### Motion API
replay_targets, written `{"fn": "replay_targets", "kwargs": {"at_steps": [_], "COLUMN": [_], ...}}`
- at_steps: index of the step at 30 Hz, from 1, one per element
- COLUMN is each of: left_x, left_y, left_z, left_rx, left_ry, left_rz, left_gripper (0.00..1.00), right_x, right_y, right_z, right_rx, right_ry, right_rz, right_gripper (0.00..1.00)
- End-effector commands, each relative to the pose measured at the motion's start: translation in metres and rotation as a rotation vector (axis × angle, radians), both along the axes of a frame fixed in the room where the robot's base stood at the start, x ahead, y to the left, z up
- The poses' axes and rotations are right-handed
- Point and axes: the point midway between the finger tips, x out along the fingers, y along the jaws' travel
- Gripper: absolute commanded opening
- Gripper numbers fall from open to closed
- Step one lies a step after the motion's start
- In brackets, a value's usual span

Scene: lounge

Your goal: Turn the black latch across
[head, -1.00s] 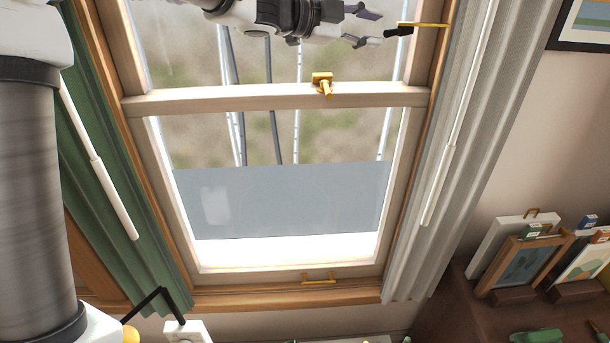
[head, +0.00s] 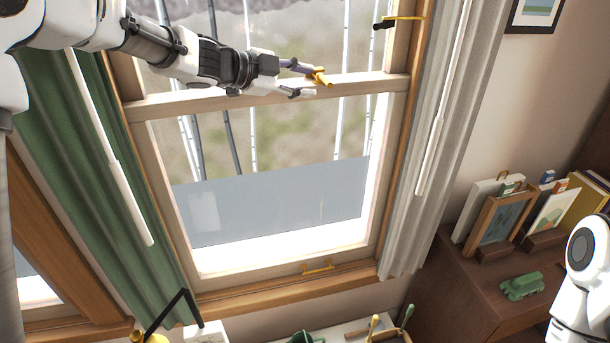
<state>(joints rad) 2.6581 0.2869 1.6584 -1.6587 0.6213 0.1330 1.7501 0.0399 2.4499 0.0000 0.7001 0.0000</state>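The black latch (head: 379,25) is a small black grip on the end of a thin brass bar, at the upper right side of the window frame. A separate brass catch (head: 320,77) sits on the window's middle rail. My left gripper (head: 306,81) is at that rail, its fingers apart, one above the other. The upper finger overlaps the brass catch in the picture; I cannot tell whether they touch. The gripper is left of and below the black latch, clear of it, with nothing seen held. My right gripper is out of view.
A green curtain (head: 75,150) hangs left of the window and a grey one (head: 440,130) right. A brass handle (head: 318,267) is on the lower sash.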

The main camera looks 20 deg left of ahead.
Motion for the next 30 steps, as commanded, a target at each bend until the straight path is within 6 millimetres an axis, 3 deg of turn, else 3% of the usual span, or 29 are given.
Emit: {"fn": "replay_targets", "kwargs": {"at_steps": [3, 21, 25, 30], "left_x": [0.001, -0.012, -0.017, -0.021], "left_y": [-0.004, -0.025, -0.028, -0.03], "left_z": [-0.031, -0.171, -0.192, -0.204], "left_rx": [-0.002, -0.043, -0.055, -0.063], "left_ry": [0.048, 0.293, 0.335, 0.359], "left_rz": [-0.002, 0.017, 0.025, 0.031], "left_gripper": [0.39, 0.39, 0.39, 0.39], "right_x": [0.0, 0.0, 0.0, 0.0], "right_y": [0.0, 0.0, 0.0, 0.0], "right_z": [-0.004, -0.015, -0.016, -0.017], "right_rx": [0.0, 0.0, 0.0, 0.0], "right_ry": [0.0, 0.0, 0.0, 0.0], "right_rz": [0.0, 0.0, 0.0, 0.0], "right_gripper": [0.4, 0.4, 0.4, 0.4]}}
